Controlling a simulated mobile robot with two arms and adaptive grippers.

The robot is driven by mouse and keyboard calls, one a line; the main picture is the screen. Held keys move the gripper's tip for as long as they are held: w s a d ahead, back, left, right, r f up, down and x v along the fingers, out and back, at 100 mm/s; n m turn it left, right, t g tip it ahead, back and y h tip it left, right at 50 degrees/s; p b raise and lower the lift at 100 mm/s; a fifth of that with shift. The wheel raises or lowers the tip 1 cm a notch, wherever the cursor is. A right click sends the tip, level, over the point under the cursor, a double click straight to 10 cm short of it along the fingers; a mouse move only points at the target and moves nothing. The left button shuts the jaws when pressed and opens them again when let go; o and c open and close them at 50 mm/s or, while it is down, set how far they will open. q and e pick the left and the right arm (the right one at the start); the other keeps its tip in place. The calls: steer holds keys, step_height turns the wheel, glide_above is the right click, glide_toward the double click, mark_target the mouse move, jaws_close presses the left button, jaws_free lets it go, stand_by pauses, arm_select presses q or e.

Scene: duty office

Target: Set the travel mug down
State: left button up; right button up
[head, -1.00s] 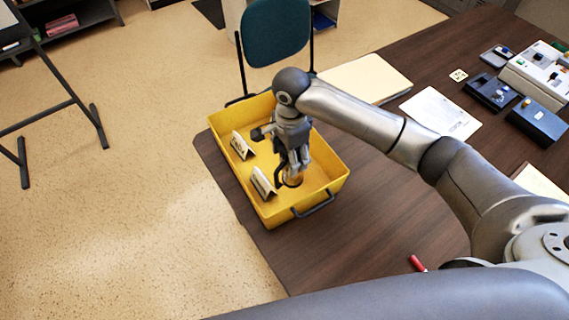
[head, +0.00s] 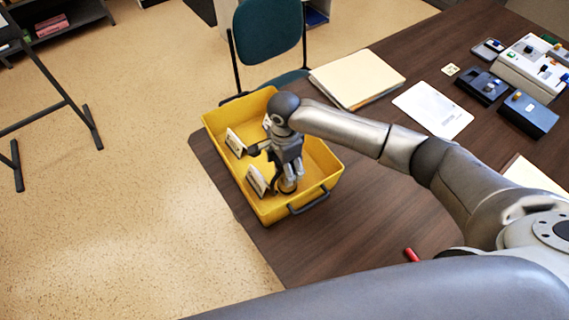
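The yellow tray (head: 213,133) stands on the near left corner of the dark wooden table. My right gripper (head: 288,182) points down inside it, near its front right end. A small tan and dark round piece, seemingly the travel mug (head: 288,188), shows at the fingertips. The fingers appear closed around it and hide most of it. I cannot tell whether it touches the tray floor. My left gripper is out of view.
White folded cards (head: 235,142) and (head: 257,181) stand along the tray's left side. A folder stack (head: 357,78), a paper sheet (head: 433,109) and dark devices (head: 528,114) lie on the table. A green chair (head: 268,31) stands behind the tray.

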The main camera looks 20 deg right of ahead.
steer(key=shift+o, duration=0.4)
step_height(320, 180, up, 12)
steer(key=shift+r+b, duration=0.15)
steer(key=shift+b, duration=0.4)
stand_by(0.4)
